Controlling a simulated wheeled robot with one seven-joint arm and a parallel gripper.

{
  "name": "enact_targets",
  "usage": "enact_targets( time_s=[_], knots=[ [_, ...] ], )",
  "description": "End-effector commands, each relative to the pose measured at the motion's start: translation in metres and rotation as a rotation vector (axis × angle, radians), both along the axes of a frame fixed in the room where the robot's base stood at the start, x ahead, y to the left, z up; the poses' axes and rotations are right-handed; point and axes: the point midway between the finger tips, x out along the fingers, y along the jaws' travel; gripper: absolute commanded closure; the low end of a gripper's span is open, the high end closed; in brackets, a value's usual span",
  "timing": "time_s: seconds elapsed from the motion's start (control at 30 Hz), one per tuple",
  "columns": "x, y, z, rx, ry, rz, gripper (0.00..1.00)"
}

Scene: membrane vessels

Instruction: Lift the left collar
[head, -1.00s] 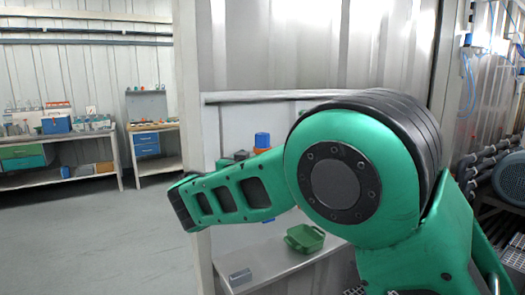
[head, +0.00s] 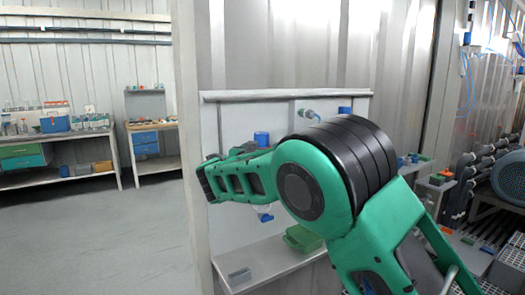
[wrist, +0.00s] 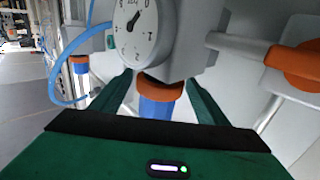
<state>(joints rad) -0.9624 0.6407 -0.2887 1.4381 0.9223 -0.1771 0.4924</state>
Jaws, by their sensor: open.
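In the wrist view an orange collar (wrist: 161,86) sits above a blue part (wrist: 158,108) and below a grey block with a round dial gauge (wrist: 137,27). The fingers of my gripper (wrist: 160,80) stand open on either side of this collar, with visible gaps. A second orange collar (wrist: 79,58) over a blue part shows farther left. Which of the two is the left collar I cannot tell for sure. In the head view my arm hides the gripper and most of the vessels; a blue cap (head: 262,139) and a blue lower part (head: 265,218) show.
A blue hose (wrist: 52,85) curves close by on the left. A grey pipe with an orange fitting (wrist: 298,65) is on the right. Below the panel, a shelf (head: 272,262) holds a green bin (head: 303,238) and a grey tray (head: 239,275). The floor at left is clear.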

Motion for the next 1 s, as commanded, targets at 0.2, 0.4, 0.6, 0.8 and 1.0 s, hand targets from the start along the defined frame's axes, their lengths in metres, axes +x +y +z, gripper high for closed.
enact_targets(
  time_s=[0.2,0.4,0.6,0.8,1.0],
  knots=[
    [0.0,0.0,0.0,0.0,0.0,0.0,0.48],
    [0.0,0.0,0.0,0.0,0.0,0.0,0.91],
    [0.0,0.0,0.015,0.003,-0.003,0.0,0.9],
    [0.0,0.0,0.017,0.001,-0.005,0.001,0.91],
    [0.001,-0.002,0.016,0.001,-0.003,-0.001,0.31]
  ],
)
